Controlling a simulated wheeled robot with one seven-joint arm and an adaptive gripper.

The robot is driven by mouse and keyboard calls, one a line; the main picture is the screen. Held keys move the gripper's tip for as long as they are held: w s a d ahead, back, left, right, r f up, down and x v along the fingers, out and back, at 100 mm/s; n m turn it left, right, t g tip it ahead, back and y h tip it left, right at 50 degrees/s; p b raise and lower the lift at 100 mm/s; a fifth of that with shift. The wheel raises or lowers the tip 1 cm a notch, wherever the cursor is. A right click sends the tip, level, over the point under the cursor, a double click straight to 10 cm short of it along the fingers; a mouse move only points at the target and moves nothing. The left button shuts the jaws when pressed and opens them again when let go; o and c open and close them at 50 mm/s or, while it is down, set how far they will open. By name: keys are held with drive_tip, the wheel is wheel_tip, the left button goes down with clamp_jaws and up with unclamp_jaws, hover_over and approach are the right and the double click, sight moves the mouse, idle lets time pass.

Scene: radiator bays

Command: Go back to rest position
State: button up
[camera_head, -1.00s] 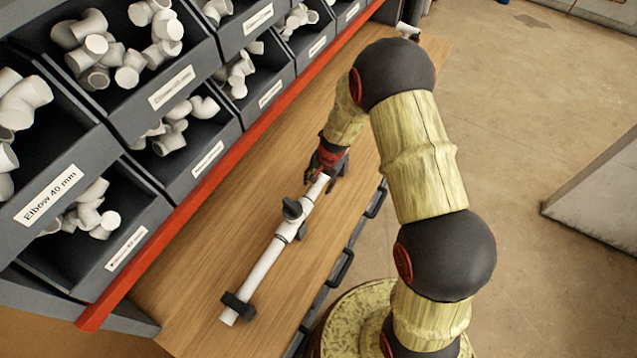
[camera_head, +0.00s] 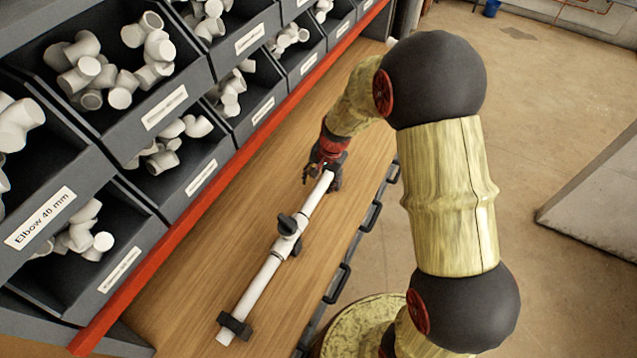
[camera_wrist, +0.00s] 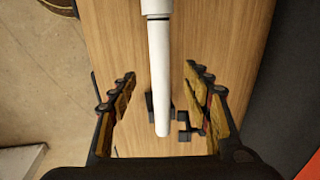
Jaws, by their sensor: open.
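My gripper (camera_head: 325,172) is over the wooden bench at the far end of a white pipe assembly (camera_head: 263,278). In the wrist view my gripper (camera_wrist: 160,103) is open, its two fingers wide apart with the white pipe (camera_wrist: 160,70) showing between them and not touching either. The pipe lies along the bench in black holders, one at its near end (camera_head: 235,326) and one near its middle. A black clamp or holder (camera_wrist: 188,121) also shows beside the pipe end in the wrist view.
Grey bins (camera_head: 85,150) of white fittings line the left side behind a red rail (camera_head: 190,230). Open floor (camera_head: 560,120) lies to the right.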

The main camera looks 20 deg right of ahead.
idle(0.4)
drive_tip(key=s+r+n+t+b, duration=0.2)
drive_tip(key=s+r+n+b, duration=0.2)
drive_tip(key=s+b, duration=0.6)
drive_tip(key=s+d+r+n+t+h+b, duration=0.1)
drive_tip(key=s+r+n+b, duration=0.4)
drive_tip(key=s+b, duration=0.6)
drive_tip(key=s+t, duration=0.1)
drive_tip(key=s, duration=0.4)
drive_tip(key=shift+r+h, duration=0.25)
drive_tip(key=shift+h, duration=0.05)
drive_tip(key=shift+c, duration=1)
